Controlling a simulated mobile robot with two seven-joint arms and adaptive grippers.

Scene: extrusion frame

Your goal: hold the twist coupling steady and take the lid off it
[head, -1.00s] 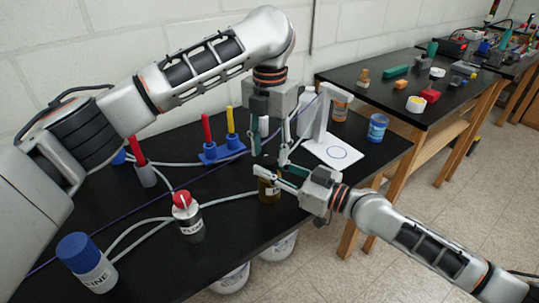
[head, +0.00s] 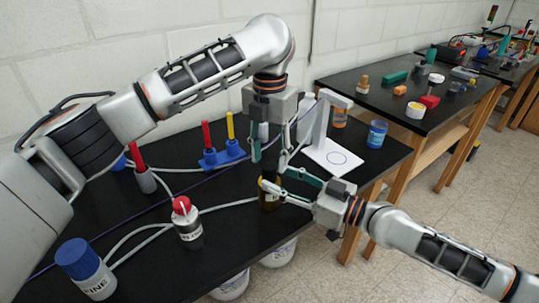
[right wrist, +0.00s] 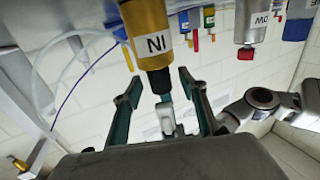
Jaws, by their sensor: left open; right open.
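The twist coupling stands on the black bench. In the right wrist view it is a gold cylinder (right wrist: 146,18) with a white label and a dark lid-like end (right wrist: 159,80). In the head view only a dark amber part of it (head: 269,202) shows; the grippers hide the rest. My left gripper (head: 269,162) points down, open, above the coupling. My right gripper (head: 274,184) reaches in from the right, open, at the coupling's upper part. Its teal fingers (right wrist: 160,100) stand apart on either side of the dark end in the right wrist view. Contact cannot be told.
A red-capped bottle (head: 187,222) and a blue-capped bottle (head: 86,270) stand left on the bench, with hoses. A blue stand (head: 222,158) with red and yellow rods is behind. A white stand (head: 329,155) and blue jar (head: 377,134) are at the right.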

